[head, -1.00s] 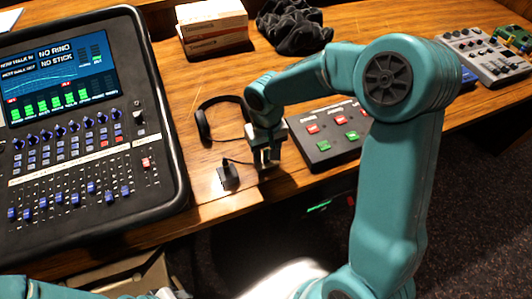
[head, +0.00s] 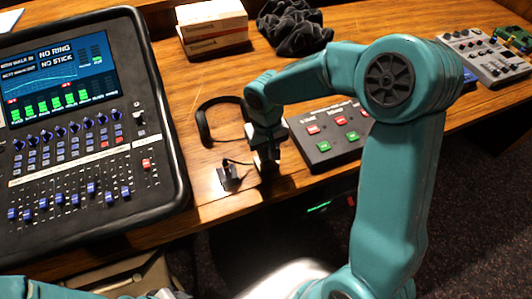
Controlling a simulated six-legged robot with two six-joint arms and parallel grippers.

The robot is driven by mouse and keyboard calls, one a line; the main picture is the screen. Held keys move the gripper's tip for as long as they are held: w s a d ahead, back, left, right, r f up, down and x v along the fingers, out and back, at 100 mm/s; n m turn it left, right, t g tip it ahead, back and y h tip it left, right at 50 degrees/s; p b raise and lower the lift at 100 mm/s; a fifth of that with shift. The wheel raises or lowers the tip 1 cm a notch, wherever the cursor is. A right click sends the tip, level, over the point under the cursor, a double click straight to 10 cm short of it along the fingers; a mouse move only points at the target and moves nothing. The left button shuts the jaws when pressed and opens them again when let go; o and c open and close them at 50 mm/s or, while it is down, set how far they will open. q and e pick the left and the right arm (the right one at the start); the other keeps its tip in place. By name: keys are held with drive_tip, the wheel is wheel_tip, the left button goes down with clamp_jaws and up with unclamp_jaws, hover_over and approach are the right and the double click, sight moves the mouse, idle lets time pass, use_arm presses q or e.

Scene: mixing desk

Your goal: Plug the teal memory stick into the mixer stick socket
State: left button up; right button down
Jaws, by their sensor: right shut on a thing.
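My right gripper (head: 268,172) points down just above or at the desk top, to the right of a small black block (head: 229,178) with a thin dark cable. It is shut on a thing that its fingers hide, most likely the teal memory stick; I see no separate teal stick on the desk. The mixer (head: 85,135) stands at the left, its screen (head: 58,77) reading "NO RING" and "NO STICK". I cannot make out the stick socket. My left gripper's fingers do not show; only parts of my left arm are at the bottom edge.
A black loop-shaped item (head: 201,124) lies behind the right gripper. A black button box (head: 328,134) is to its right. Boxes (head: 212,27), a dark cloth bundle (head: 294,28) and a grey device (head: 484,56) are farther back. The desk's front edge is close.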

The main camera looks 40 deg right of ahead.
drive_tip(key=shift+r+p, duration=1.8)
drive_tip(key=shift+r, duration=1)
drive_tip(key=shift+a, duration=0.1)
